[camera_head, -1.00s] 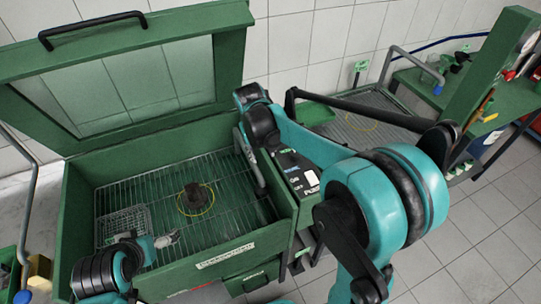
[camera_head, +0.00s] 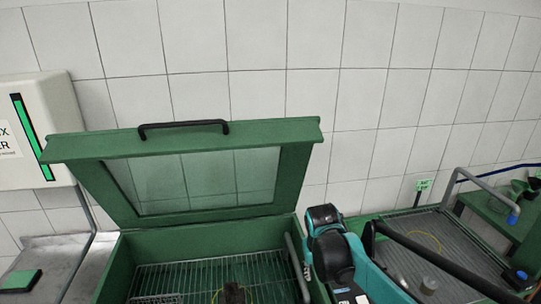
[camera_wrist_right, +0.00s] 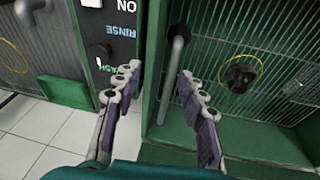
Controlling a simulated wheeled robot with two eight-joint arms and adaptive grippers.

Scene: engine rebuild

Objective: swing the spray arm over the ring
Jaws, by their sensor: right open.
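The spray arm, a grey tube (camera_head: 298,268), stands at the right inner wall of the open green washer. In the right wrist view the tube (camera_wrist_right: 172,75) lies between the open fingers of my right gripper (camera_wrist_right: 158,75), with gaps on both sides. The yellow ring (camera_wrist_right: 219,76) lies on the wire grid to the right of the tube, with a dark part (camera_wrist_right: 241,77) inside it. The dark part also shows at the lower edge of the head view (camera_head: 234,293). In the head view my right gripper's fingers are hidden. My left gripper is out of view.
The washer's lid (camera_head: 293,175) stands open at the back. A control panel (camera_wrist_right: 120,40) with RINSE and WASH labels is left of the fingers. A ribbed drain tray (camera_head: 440,250) with another yellow ring is at the right.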

